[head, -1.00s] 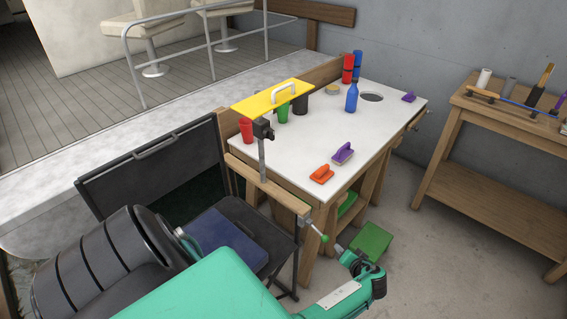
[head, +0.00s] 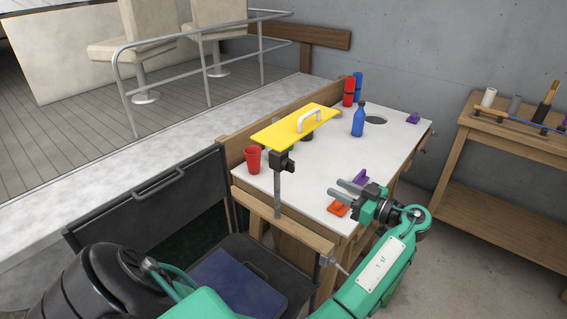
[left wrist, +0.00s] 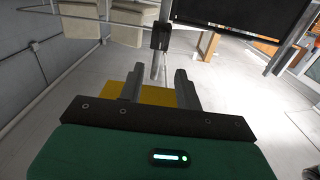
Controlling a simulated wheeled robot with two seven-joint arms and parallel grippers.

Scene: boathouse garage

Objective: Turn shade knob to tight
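A yellow shade (head: 275,130) with a white handle sits on top of a grey post (head: 277,195) at the workbench's near left edge. Just under it is a black block (head: 281,160) with a small knob-like part on its right side; I cannot read any marking. My left gripper (head: 334,187) is open and empty, above the bench to the right of the post, apart from the block. In the left wrist view, the black block (left wrist: 161,37) is ahead of the open fingers, and the yellow shade (left wrist: 157,96) shows behind them. My right gripper is not in view.
On the white benchtop (head: 306,192) are an orange float (head: 338,209), a purple float (head: 361,177), a red cup (head: 252,159) and a blue bottle (head: 358,120). A clamp (head: 327,259) sticks out at the front corner. A dark folding chair (head: 150,200) stands at left.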

